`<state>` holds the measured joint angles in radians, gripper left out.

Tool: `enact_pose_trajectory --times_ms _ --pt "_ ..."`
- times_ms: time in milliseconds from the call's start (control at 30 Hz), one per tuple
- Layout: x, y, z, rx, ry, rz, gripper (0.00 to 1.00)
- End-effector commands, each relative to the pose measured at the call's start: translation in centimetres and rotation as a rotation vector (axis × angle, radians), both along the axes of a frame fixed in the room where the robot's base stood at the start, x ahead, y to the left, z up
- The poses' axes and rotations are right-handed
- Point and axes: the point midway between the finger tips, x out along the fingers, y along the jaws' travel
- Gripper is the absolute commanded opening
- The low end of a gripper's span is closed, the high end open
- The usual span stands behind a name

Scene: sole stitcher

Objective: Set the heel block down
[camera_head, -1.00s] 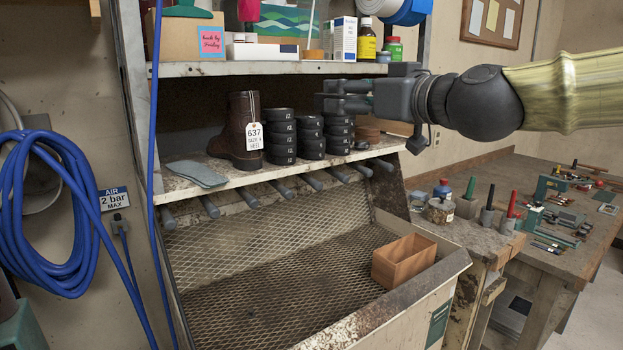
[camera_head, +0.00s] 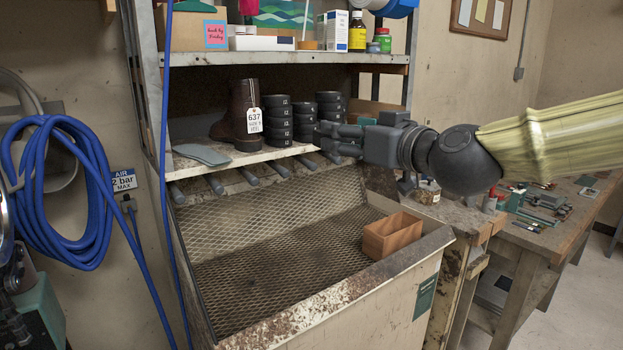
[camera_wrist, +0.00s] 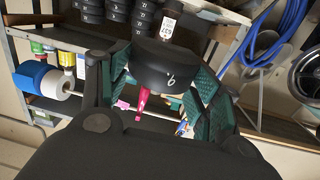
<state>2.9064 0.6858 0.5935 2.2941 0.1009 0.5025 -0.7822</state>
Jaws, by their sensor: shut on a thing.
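My gripper (camera_head: 326,137) is in front of the shelf's edge, by the lower part of the right-hand heel stack. In the wrist view my gripper (camera_wrist: 160,78) is shut on a black heel block (camera_wrist: 165,66) with a white digit on its side, held between the green-padded fingers. In the head view the held block cannot be made out clearly. Similar black heel blocks stand in several stacks (camera_head: 278,122) on the shelf, beside a brown boot (camera_head: 240,108) with a white tag (camera_head: 254,121) reading 637. The stacks also show in the wrist view (camera_wrist: 118,14).
The shelf board (camera_head: 240,160) carries a grey insole (camera_head: 202,154) at its left. Below is a mesh tray (camera_head: 270,255) with an open wooden box (camera_head: 377,244) at its right; the mesh is otherwise bare. A workbench (camera_head: 530,240) with tools stands right. Blue hose (camera_head: 85,190) hangs left.

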Motion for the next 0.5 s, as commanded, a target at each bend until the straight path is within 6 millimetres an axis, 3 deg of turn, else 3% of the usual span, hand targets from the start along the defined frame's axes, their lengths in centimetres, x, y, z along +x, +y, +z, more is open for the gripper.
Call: enact_pose_trajectory --times_ms 167,300,500 --pt "-0.3 -0.9 -4.7 -0.004 0.003 -0.045 0.35" --pt "-0.3 -1.8 -9.8 -0.006 0.007 -0.095 0.35" --pt "-0.5 -3.2 -15.9 -0.005 0.005 -0.163 0.35"
